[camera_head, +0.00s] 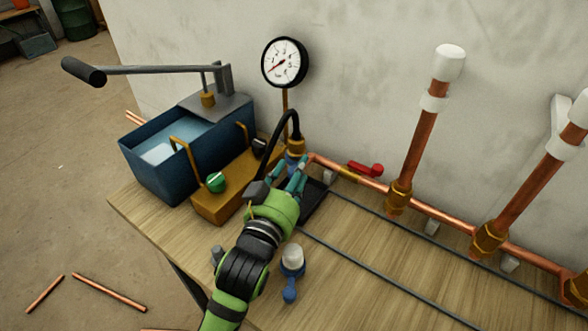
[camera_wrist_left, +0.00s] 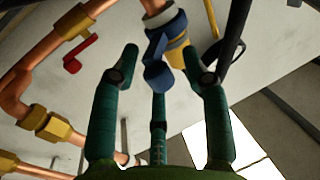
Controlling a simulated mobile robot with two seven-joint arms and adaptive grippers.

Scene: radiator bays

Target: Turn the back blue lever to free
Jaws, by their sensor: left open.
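The back blue lever (camera_wrist_left: 157,68) shows in the left wrist view, ahead of and between my teal fingertips. Its collar is on the copper pipe fitting. In the head view only a small blue part (camera_head: 291,158) shows below the brass fitting, with my fingers in front. My left gripper (camera_head: 294,178) is open and reaches to this spot; it also shows in the left wrist view (camera_wrist_left: 162,68). I cannot tell whether a finger touches the lever. My right gripper is not in view.
A red lever (camera_head: 366,169) sits on the copper pipe to the right. The blue pump tank (camera_head: 160,170), brown block (camera_head: 226,194) and black hose (camera_head: 274,143) crowd the left side. A gauge (camera_head: 285,62) stands behind.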

